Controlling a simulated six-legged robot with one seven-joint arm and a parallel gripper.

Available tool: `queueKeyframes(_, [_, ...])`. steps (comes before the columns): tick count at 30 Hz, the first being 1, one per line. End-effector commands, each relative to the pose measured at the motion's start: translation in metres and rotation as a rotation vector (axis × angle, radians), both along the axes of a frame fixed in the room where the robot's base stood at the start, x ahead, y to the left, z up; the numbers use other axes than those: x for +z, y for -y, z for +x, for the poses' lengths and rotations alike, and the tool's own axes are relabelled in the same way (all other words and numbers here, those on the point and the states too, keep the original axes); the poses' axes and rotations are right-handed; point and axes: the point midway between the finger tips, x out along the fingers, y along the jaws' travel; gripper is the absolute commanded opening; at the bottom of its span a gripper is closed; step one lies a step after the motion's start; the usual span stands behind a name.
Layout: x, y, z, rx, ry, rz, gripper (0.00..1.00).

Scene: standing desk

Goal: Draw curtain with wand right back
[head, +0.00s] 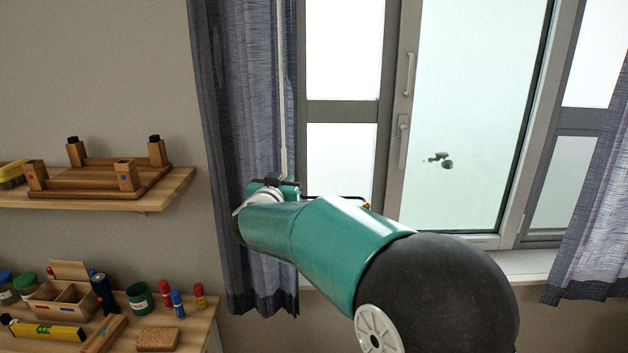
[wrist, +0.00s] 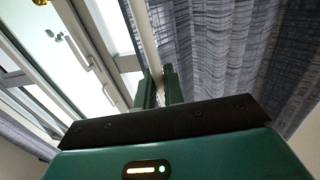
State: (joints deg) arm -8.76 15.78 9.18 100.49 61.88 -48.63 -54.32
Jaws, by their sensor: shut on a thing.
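A grey-blue curtain (head: 218,120) hangs gathered in a narrow bundle at the left side of the window. It fills the right part of the wrist view (wrist: 225,50). The thin pale wand (head: 282,90) hangs near the curtain's right edge and runs down to my gripper (head: 283,181). In the wrist view the wand (wrist: 146,35) passes down between the two green fingers of my gripper (wrist: 160,88), which is shut on it. The wand's lower end is hidden behind my gripper and arm.
A second curtain (head: 598,205) hangs at the right of the window (head: 470,110). The window has a handle (head: 403,140) and a sill (head: 525,264). At left, a wall shelf (head: 100,199) holds a wooden piece, above a desk (head: 195,338) with jars, bottles and boxes.

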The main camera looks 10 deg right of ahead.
Motion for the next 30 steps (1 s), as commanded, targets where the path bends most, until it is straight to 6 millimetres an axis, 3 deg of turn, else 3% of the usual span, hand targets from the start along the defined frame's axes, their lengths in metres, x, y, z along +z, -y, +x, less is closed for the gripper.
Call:
queueKeyframes(6, [0.001,-0.016,0.005,-0.002,0.002,-0.001,0.00])
queueKeyframes(17, [0.002,-0.020,0.006,0.002,0.003,0.000,0.00])
queueKeyframes(18, [0.002,-0.020,0.006,0.003,0.003,0.000,0.14])
queueKeyframes(30, [0.001,-0.021,0.005,0.003,0.001,0.001,0.15])
